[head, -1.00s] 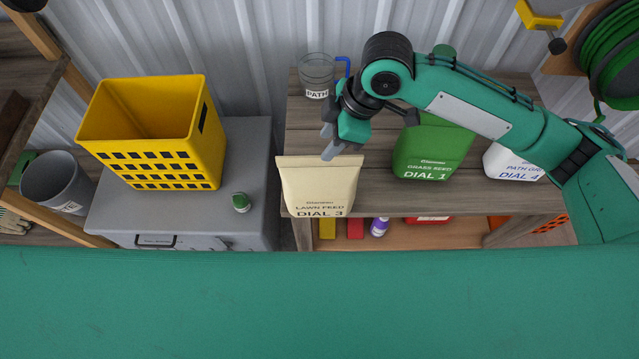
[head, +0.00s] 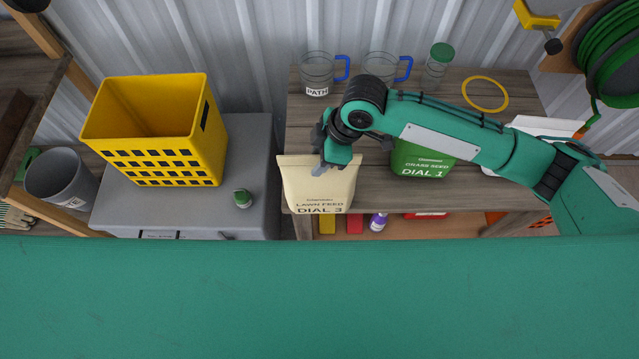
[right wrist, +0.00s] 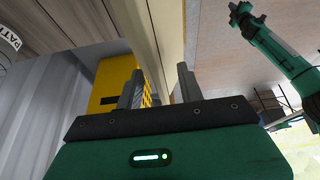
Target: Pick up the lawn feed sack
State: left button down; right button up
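The lawn feed sack (head: 318,188), cream with "LAWN FEED DIAL 3" on its front, stands upright at the left front of the wooden bench. My right gripper (head: 322,168) is at its top edge, from above and behind. In the right wrist view the right gripper (right wrist: 160,88) has its two fingers apart, with the cream sack (right wrist: 166,35) showing between them. I cannot tell whether the fingers touch it. A green arm of mine shows at the right of that view; its gripper end (right wrist: 238,9) is too small to read.
A green grass seed sack (head: 423,162) stands right of the lawn feed sack, partly under my arm. Clear jugs (head: 317,72) and a green-lidded jar (head: 438,66) stand behind.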

jog(key=shift+f, duration=0.25)
dwell(0.4)
grip_shut()
dwell(1.2)
jog(key=shift+r+p, duration=0.15)
jog(key=shift+p, duration=0.15)
